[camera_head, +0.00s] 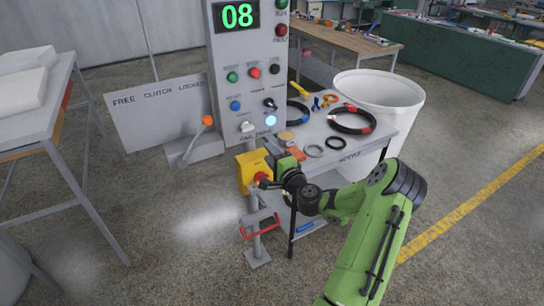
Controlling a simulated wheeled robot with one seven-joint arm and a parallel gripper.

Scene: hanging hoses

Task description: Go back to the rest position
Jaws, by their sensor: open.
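My green arm reaches in from the lower right. My gripper (264,182) is open, small in the view, and close in front of the yellow box with a red button (246,163). I cannot tell whether it touches the box. No object shows between its fingers. The wrist hides part of the small table's front edge.
A grey control panel (222,110) shows 08. A small table (345,155) holds black hose coils (353,120) and rings. A white bin (395,92) stands behind it. A lever with an orange knob (207,120) and a red-handled stand (258,228) are left. The floor at right is free.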

